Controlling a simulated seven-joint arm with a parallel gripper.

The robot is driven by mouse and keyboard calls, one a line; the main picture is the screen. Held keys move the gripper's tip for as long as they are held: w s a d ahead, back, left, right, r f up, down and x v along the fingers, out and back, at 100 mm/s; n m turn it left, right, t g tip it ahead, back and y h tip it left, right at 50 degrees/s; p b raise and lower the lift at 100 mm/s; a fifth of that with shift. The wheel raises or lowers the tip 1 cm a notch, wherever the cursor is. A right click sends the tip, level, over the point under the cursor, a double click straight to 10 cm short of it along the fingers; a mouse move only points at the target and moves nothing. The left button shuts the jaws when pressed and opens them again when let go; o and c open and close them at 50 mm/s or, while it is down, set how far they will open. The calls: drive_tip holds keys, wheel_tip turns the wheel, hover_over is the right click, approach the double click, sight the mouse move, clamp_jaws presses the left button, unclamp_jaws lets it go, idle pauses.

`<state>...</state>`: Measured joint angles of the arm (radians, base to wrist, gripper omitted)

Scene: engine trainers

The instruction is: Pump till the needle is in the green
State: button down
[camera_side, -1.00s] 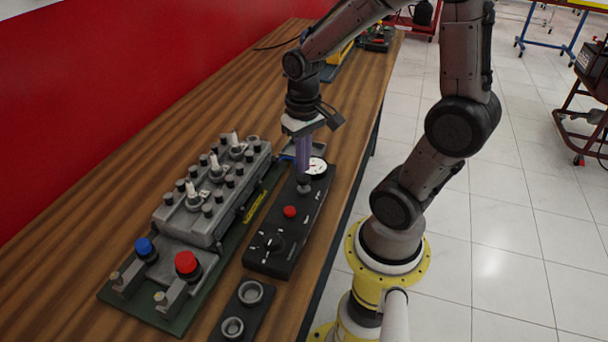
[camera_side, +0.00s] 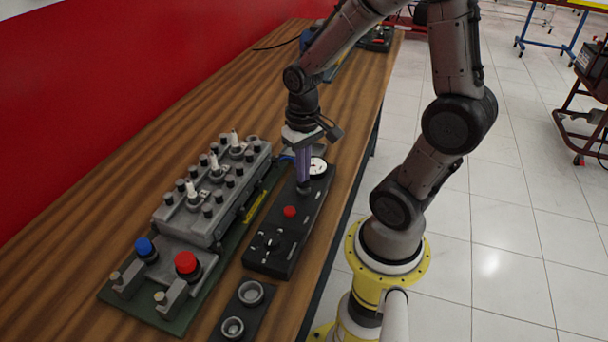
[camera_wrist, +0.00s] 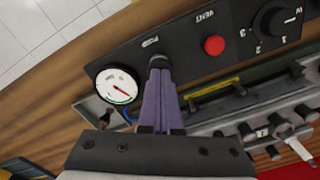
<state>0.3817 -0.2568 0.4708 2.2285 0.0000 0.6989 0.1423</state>
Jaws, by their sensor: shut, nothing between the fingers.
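The black control panel (camera_side: 283,240) lies on the bench and also fills the upper part of the wrist view (camera_wrist: 185,60). Its round white gauge (camera_side: 318,167) shows more clearly in the wrist view (camera_wrist: 108,82). There a red needle points to the lower right and a green arc runs along the lower rim; I cannot tell whether the needle lies within it. My gripper (camera_side: 304,184) is shut and empty, pointing down with its purple fingertips on the dark pump button (camera_wrist: 158,61), beside the gauge. The fingers hide most of the button.
A red VENT button (camera_wrist: 214,45) and a rotary knob (camera_wrist: 274,20) sit farther along the panel. A grey engine block (camera_side: 205,220) with upright plugs stands close beside it. Blue (camera_side: 144,246) and red (camera_side: 186,263) caps and a two-ring holder (camera_side: 241,312) are nearer the camera.

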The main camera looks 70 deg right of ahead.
drive_tip(key=shift+f, duration=0.2)
drive_tip(key=shift+r, duration=0.1)
drive_tip(key=shift+r, duration=1.5)
wheel_tip(320, 180, up, 5)
idle(0.5)
